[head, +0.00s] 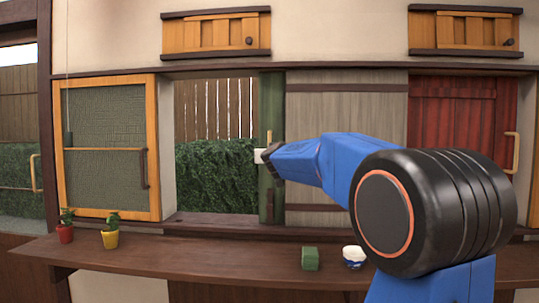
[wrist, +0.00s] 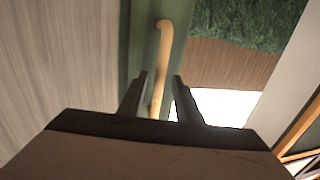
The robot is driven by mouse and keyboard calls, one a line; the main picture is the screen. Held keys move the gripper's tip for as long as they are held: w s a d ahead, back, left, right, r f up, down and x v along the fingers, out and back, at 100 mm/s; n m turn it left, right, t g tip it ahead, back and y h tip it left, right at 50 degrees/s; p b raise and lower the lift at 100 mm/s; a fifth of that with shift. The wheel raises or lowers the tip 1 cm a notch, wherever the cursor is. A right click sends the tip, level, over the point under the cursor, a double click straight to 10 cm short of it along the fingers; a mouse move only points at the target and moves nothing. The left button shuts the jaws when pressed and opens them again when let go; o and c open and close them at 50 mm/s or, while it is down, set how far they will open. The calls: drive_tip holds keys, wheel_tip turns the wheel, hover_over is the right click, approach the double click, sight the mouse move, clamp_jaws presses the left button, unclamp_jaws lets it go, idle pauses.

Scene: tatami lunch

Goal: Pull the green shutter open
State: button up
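The green shutter (head: 270,196) shows as a narrow upright strip at the left edge of the grey wooden panel (head: 345,120). An open gap with a hedge (head: 215,175) lies to its left. Its pale wooden handle (head: 269,137) is upright and also shows in the wrist view (wrist: 164,38). My gripper (head: 265,155) is at the handle in the head view. In the wrist view my gripper (wrist: 161,75) is open, with one finger on each side of the handle and visible gaps. The handle's lower end is hidden behind the gripper body.
A ledge (head: 190,262) runs below, with a green block (head: 310,259), a blue-and-white bowl (head: 353,256) and two potted plants (head: 110,238). A yellow-framed screen (head: 105,175) stands left, a red shutter (head: 455,110) right.

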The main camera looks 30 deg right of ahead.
drive_tip(key=v, duration=1.5)
drive_tip(key=shift+s, duration=0.3)
drive_tip(key=shift+a, duration=0.1)
drive_tip(key=s+a+f+n+g+y, duration=0.25)
drive_tip(key=s+a+f+y, duration=0.25)
drive_tip(key=s+a+f, duration=0.35)
drive_tip(key=s+a+f+n+g+y, duration=0.2)
drive_tip(key=s+a+f+n+y, duration=0.15)
drive_tip(key=s+a+f, duration=0.45)
drive_tip(key=s+f+g, duration=0.3)
drive_tip(key=s+f, duration=0.7)
drive_tip(key=f, duration=0.2)
drive_tip(key=s+d+f+m+g+h, duration=0.1)
drive_tip(key=s+f+g, duration=0.3)
drive_tip(key=s+f, duration=0.6)
wheel_tip(320, 180, down, 2)
drive_tip(key=shift+f, duration=0.15)
